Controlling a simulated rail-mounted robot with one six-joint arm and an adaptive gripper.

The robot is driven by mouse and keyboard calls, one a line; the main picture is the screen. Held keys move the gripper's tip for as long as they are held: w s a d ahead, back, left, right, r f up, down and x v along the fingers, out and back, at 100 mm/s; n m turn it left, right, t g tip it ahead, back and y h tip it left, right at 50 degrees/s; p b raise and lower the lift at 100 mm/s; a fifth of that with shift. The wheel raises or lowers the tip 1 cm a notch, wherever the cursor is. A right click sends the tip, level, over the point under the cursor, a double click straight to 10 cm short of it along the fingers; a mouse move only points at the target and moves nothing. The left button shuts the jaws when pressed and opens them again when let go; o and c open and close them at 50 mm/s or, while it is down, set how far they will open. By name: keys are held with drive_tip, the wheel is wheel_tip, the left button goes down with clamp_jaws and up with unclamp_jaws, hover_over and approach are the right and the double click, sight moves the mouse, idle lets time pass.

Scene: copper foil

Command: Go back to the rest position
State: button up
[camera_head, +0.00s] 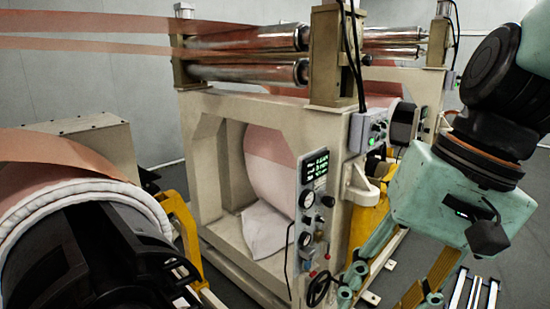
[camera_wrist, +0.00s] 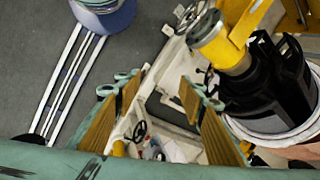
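My gripper (camera_head: 392,292) hangs from my arm at the lower right of the head view, pointing down, with its tips near the bottom edge. In the wrist view my gripper (camera_wrist: 163,88) shows two ribbed, brownish pads standing apart. No object is held between them; parts of the machine and a handwheel (camera_wrist: 139,131) show in the gap, beyond the fingers. The gripper is open and empty. In the head view it is in front of and to the right of the beige foil machine (camera_head: 250,106). I cannot tell its exact distance from the machine.
Copper foil (camera_head: 90,22) runs over steel rollers (camera_head: 250,72). A control panel (camera_head: 314,166) and handwheel (camera_head: 319,288) face the gripper side. A large roll (camera_head: 85,197) with a black core stands at lower left. Floor rails (camera_wrist: 70,85) cross the open grey floor.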

drive_tip(key=s+d+r+n+t+h, duration=0.1)
drive_tip(key=s+d+n+t+h, duration=0.2)
drive_tip(key=s+d, duration=0.3)
drive_tip(key=shift+d+r+b, duration=0.25)
drive_tip(key=shift+d+b, duration=0.15)
idle(4.9)
